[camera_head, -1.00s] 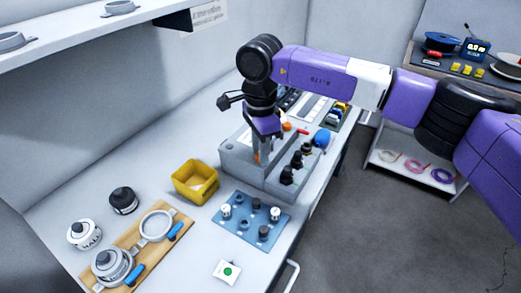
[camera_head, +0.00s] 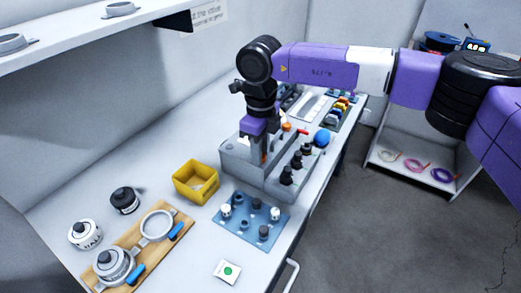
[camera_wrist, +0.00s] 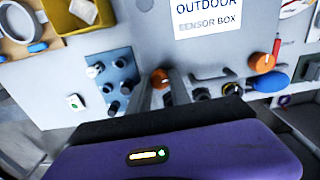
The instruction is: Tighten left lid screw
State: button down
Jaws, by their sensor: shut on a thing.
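The grey sensor box (camera_head: 235,160) stands on the bench, and its labelled lid (camera_wrist: 190,55) shows in the wrist view. The left lid screw, with an orange head (camera_wrist: 160,77), sits at the near edge of the lid. My gripper (camera_wrist: 163,88) points down at this screw and is shut on it. In the head view my gripper (camera_head: 264,155) covers most of that screw. The other orange lid screw (camera_wrist: 262,62) is to the right in the wrist view and also shows in the head view (camera_head: 286,126).
Black connectors (camera_head: 287,174) line the box's front side. A blue ball-shaped thing (camera_head: 322,137) and a red-handled tool (camera_wrist: 277,45) are near the right screw. A yellow bin (camera_head: 196,183), a blue fixture plate (camera_head: 248,236) and a wooden board (camera_head: 187,216) lie to the left.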

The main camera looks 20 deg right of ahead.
jog(key=m, duration=0.4)
jog(key=shift+m, duration=0.3)
jog(key=m, duration=0.4)
jog(key=shift+m+p, duration=0.3)
jog(key=m, duration=0.4)
jog(key=shift+m, duration=2.5)
jog(key=c, duration=1.2)
grip_release()
jog(key=shift+o, duration=0.2)
